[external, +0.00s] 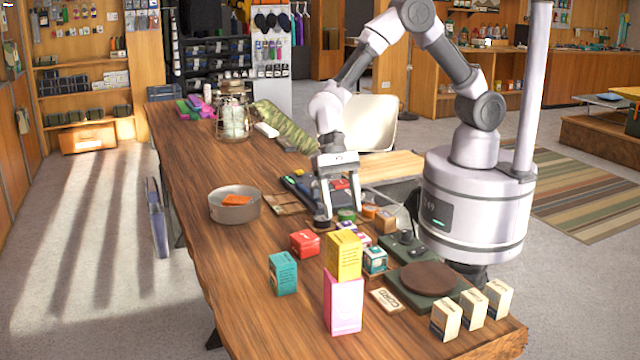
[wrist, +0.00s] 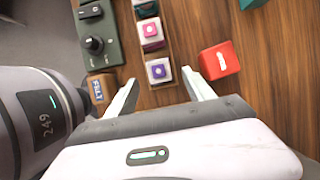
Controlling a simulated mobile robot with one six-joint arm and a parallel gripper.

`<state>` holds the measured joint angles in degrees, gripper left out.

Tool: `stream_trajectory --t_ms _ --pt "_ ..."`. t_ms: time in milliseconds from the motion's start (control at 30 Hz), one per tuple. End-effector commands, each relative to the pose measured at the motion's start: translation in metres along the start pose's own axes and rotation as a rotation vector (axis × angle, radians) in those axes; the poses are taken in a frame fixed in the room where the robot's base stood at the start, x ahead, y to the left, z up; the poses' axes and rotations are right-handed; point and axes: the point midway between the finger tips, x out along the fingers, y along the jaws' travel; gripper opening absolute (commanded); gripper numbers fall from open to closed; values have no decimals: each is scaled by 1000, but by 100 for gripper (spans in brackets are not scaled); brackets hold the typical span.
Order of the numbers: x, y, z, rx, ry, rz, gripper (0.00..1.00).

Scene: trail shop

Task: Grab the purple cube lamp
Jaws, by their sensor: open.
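The purple cube lamp (wrist: 158,71) is a small white cube with a purple face and a pale dot. It sits at the near end of a wooden tray holding small cubes. In the wrist view it shows between the fingertips of my open gripper (wrist: 159,80). In the external view my gripper (external: 339,207) points down over the table, beside the small cubes, and the purple cube (external: 346,225) shows close by, partly covered. I see nothing held between the fingers.
A pink-faced cube (wrist: 152,29) stands behind the purple one in the tray. A red box (wrist: 219,61) is close to the right finger. A round grey bowl (external: 234,208) is at left.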

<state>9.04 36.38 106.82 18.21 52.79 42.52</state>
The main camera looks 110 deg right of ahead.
Motion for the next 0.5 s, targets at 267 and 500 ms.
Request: stream_trajectory --t_ms 267,500 --pt "50 2 2 -1 0 2 62" --pt "51 2 4 0 1 0 60"
